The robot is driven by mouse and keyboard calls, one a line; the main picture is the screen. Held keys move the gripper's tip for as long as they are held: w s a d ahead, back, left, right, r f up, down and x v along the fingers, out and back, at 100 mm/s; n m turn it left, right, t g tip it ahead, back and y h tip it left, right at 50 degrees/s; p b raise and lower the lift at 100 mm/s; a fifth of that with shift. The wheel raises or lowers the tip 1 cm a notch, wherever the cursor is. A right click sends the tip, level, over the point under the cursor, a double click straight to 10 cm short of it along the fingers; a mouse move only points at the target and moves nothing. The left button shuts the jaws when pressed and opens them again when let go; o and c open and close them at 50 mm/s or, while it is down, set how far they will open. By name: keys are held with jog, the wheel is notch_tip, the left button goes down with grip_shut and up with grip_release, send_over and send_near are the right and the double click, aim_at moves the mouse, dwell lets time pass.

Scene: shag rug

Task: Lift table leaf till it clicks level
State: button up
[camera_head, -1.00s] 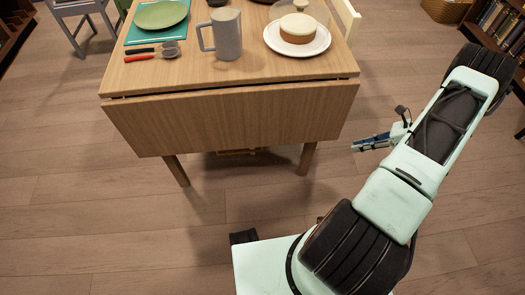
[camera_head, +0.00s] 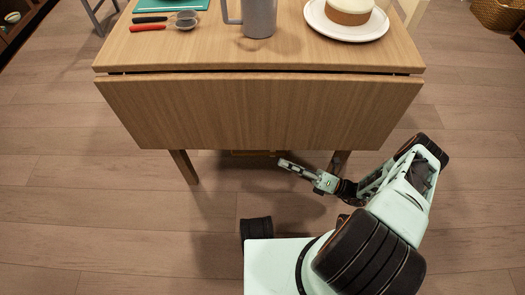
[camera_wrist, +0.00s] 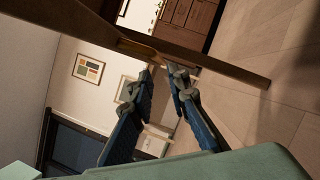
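The table leaf (camera_head: 260,115) is a light wood panel hanging down along the near edge of the table (camera_head: 215,50). A dark, thin gap shows between leaf and tabletop. My gripper (camera_head: 284,163) is in front of the table, just below the leaf's lower edge in the picture, pointing left. I cannot tell whether it touches the leaf. In the wrist view my gripper (camera_wrist: 163,73) has its two dark fingers apart, with nothing between them. A wooden table part (camera_wrist: 225,70) crosses beyond the fingertips; I cannot tell which part it is.
A grey mug (camera_head: 260,18), a white plate (camera_head: 345,30) with a cake-like item and a red-handled utensil (camera_head: 148,28) stand on the tabletop. Table legs (camera_head: 184,166) rise at left and right under the leaf. The floor (camera_head: 90,215) left of my base is clear.

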aim_at(259, 153)
jog(key=x, duration=1)
jog(key=shift+a+b, duration=0.2)
jog(key=shift+b, duration=0.1)
grip_shut()
